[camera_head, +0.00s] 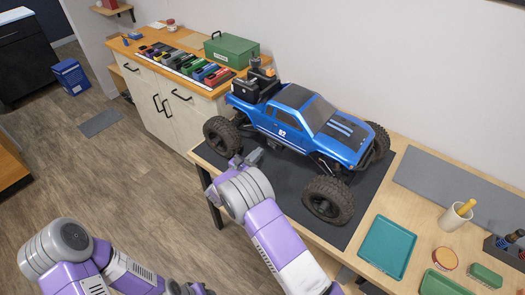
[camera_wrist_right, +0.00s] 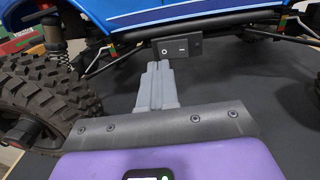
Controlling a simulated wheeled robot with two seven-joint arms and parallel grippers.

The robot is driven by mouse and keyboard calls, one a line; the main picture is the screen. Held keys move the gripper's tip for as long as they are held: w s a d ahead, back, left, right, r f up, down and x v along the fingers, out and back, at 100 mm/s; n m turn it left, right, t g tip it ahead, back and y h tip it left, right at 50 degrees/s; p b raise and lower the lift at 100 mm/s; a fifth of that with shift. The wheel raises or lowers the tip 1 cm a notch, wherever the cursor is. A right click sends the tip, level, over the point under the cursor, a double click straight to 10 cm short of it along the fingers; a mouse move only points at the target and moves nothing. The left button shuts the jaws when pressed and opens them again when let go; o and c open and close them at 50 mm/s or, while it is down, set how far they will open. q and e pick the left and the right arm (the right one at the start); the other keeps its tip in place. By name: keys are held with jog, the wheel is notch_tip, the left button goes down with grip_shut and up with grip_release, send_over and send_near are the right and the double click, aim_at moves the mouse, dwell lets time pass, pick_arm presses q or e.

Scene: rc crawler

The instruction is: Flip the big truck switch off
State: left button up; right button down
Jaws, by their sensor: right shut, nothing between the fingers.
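The big blue truck (camera_head: 300,115) stands on a dark mat on the workbench. Its switch (camera_wrist_right: 177,47) is a small dark box with a round mark at left and a line mark at right, mounted under the blue side in the right wrist view. Its rocker position is too small to tell. My right gripper (camera_head: 250,157) is shut and empty, beside the truck's near side between the wheels. In the wrist view its grey fingertips (camera_wrist_right: 155,66) are just below the left end of the switch. Whether they touch it, I cannot tell. My left arm shows at lower left, its fingers out of frame.
Big black tyres (camera_head: 328,200) flank my right gripper; one tyre (camera_wrist_right: 50,95) is close on its left. A teal tray (camera_head: 387,247) and a cup (camera_head: 455,217) stand at right. Small colourful cars (camera_head: 187,62) and a green box (camera_head: 232,50) are on the back cabinet.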

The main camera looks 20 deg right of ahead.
jog(key=w+a+p+v, duration=0.1)
jog(key=v, duration=0.9)
jog(key=shift+a, duration=0.15)
jog(key=shift+w, duration=0.1)
